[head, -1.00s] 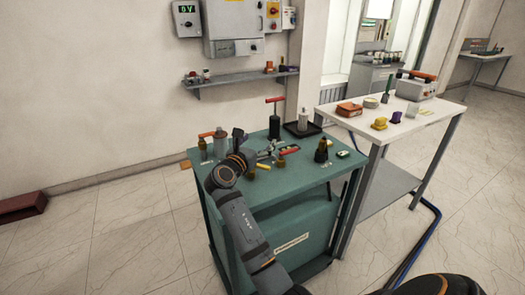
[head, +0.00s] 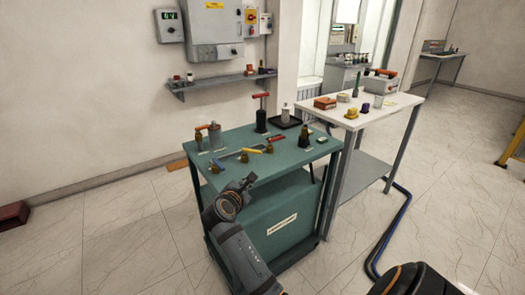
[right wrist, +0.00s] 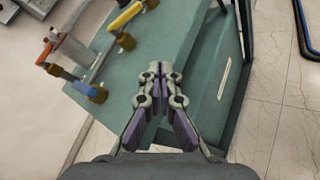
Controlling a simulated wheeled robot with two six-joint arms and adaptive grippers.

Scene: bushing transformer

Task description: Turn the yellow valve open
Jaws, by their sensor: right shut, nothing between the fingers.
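The yellow valve (head: 252,150) is a yellow lever on a brass body, standing on the green table (head: 300,157). In the right wrist view the yellow lever (right wrist: 125,17) is at the upper left, above its brass body. My right gripper (right wrist: 160,85) is shut and empty, pointing up the picture over the table's front edge. It is clear of the valve, with a gap of bare tabletop between them. In the head view my right gripper (head: 247,182) is small and dark at the table's front. My left gripper is not in view.
A blue-handled valve (head: 217,166) stands left of the yellow one, a red-handled valve (head: 270,145) right of it. A white table (head: 385,118) adjoins at right.

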